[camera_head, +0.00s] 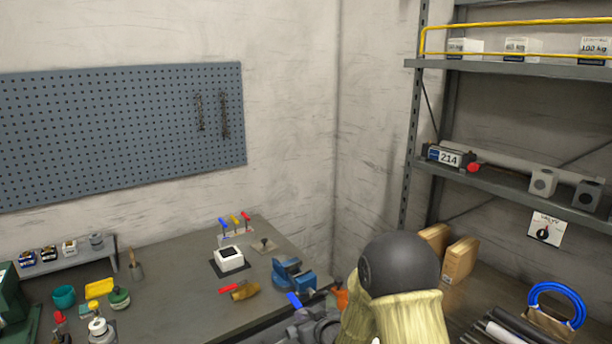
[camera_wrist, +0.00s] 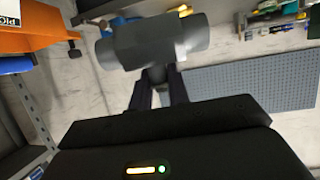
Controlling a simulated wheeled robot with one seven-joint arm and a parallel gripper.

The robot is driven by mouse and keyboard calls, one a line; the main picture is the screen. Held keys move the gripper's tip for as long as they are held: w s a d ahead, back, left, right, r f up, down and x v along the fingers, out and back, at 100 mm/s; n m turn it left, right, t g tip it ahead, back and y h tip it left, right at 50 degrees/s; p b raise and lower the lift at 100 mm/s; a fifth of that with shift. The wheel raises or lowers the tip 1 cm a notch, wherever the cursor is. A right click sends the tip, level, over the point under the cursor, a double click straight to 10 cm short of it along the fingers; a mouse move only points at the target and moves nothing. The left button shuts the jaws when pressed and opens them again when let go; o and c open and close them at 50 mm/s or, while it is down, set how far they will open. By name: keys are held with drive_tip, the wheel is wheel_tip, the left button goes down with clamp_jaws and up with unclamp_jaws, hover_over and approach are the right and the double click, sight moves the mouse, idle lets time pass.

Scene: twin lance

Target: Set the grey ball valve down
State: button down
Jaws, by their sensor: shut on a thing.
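The grey ball valve (camera_wrist: 150,45) is large in the wrist view, a thick grey cylinder lying crosswise with a short stem. My gripper (camera_wrist: 160,88) is shut on the stem, with a dark finger on each side. The valve appears clear of any surface in this view. In the head view my arm's dark joint and pale sleeves stand at the bottom. Grey parts beside them are cut off by the lower edge, and I cannot tell the valve from the gripper there.
The grey workbench (camera_head: 185,300) bears a white box (camera_head: 229,258), a blue vise (camera_head: 293,275), a brass valve with a red handle (camera_head: 242,290) and several small containers at left. A metal shelf (camera_head: 500,182) stands at right, with a blue hose coil (camera_head: 556,303) below. Bare bench lies left of the white box.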

drive_tip(key=s+d+f+m+t+h, duration=0.1)
drive_tip(key=s+d+f+m+h, duration=0.2)
drive_tip(key=d+f, duration=0.4)
drive_tip(key=s+d+f+m+h, duration=0.2)
drive_tip(key=s+d+f+h, duration=0.1)
drive_tip(key=s+d+f, duration=0.3)
wheel_tip(320, 180, down, 2)
drive_tip(key=shift+d+f+m+t, duration=0.15)
drive_tip(key=shift+d+m+t, duration=0.25)
drive_tip(key=shift+d, duration=0.8)
drive_tip(key=s+f, duration=0.4)
drive_tip(key=f, duration=0.1)
drive_tip(key=shift+s+f, duration=0.15)
drive_tip(key=shift+f, duration=0.1)
drive_tip(key=shift+a, duration=0.1)
